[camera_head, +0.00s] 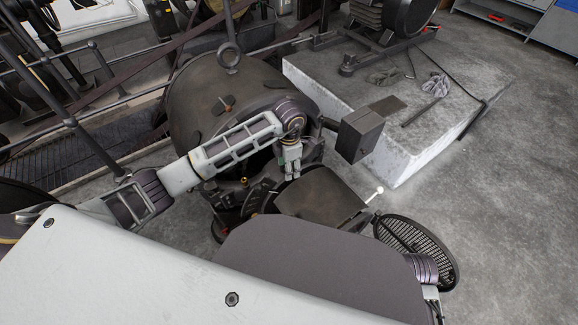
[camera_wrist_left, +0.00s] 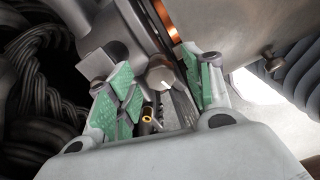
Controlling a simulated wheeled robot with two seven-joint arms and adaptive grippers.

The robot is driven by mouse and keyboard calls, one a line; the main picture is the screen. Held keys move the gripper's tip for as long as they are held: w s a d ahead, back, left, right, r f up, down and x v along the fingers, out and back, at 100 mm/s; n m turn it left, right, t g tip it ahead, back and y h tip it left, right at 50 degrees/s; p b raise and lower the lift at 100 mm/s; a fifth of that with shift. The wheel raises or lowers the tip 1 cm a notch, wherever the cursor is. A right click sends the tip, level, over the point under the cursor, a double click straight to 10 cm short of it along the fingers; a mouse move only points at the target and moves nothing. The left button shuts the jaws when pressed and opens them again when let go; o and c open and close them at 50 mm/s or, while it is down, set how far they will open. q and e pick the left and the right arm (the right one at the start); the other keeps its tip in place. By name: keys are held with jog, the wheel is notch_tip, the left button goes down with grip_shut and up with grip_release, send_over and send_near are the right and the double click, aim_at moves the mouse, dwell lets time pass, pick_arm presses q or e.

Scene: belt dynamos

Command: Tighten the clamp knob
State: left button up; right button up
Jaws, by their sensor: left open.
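My left gripper (camera_head: 291,177) is open over the front of the dark round dynamo (camera_head: 205,88), with its fingers pointing down. In the left wrist view my left gripper (camera_wrist_left: 163,92) shows its green-padded fingers spread apart. A grey faceted knob (camera_wrist_left: 160,75), which looks like the clamp knob, lies between the fingertips in that view; I cannot tell whether they touch it. A small brass-coloured fitting (camera_wrist_left: 147,112) shows just below it. In the head view the knob is hidden or too small to make out. A small part of my right gripper (camera_head: 433,300) shows at the bottom right, its fingers not clear.
A dark box (camera_head: 360,134) sticks out at the dynamo's right. A pale concrete block (camera_head: 415,150) with rags (camera_head: 436,85) stands behind. A round slotted grille (camera_head: 402,236) is at the lower right. Rails and belts fill the left. The floor at the right is clear.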

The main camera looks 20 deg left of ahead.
pick_arm(q)
jog(key=shift+c, duration=0.4)
jog(key=c, duration=0.9)
jog(key=shift+c, duration=0.2)
